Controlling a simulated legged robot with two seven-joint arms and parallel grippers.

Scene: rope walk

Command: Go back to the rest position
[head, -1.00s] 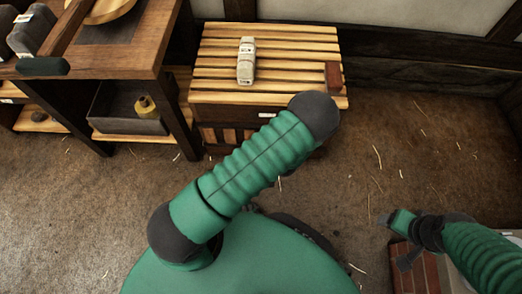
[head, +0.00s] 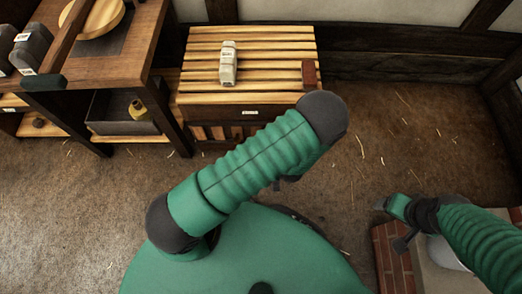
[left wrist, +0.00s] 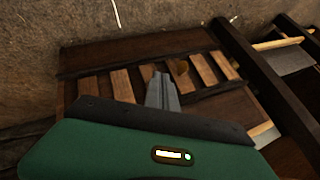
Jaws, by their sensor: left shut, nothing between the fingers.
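My left arm (head: 255,165) reaches across the middle of the head view, bent at a dark elbow, with its forearm hidden below. My left gripper (left wrist: 162,92) shows in the left wrist view, its grey fingers together and empty. Behind it there is a dark wooden panel with pale upright slats (left wrist: 122,84); no contact with it is visible. My right gripper (head: 382,205) is at the right of the head view, above the floor and a brick-sided block. It is small and seen from the side, so its finger spacing is unclear.
A slatted wooden crate (head: 270,89) stands ahead, bearing a pale labelled block (head: 228,64) and a red-brown block (head: 309,74). A wooden workbench (head: 120,68) is at left. A brick-sided block (head: 384,258) lies under my right arm. Straw-strewn floor (head: 420,135) is open at right.

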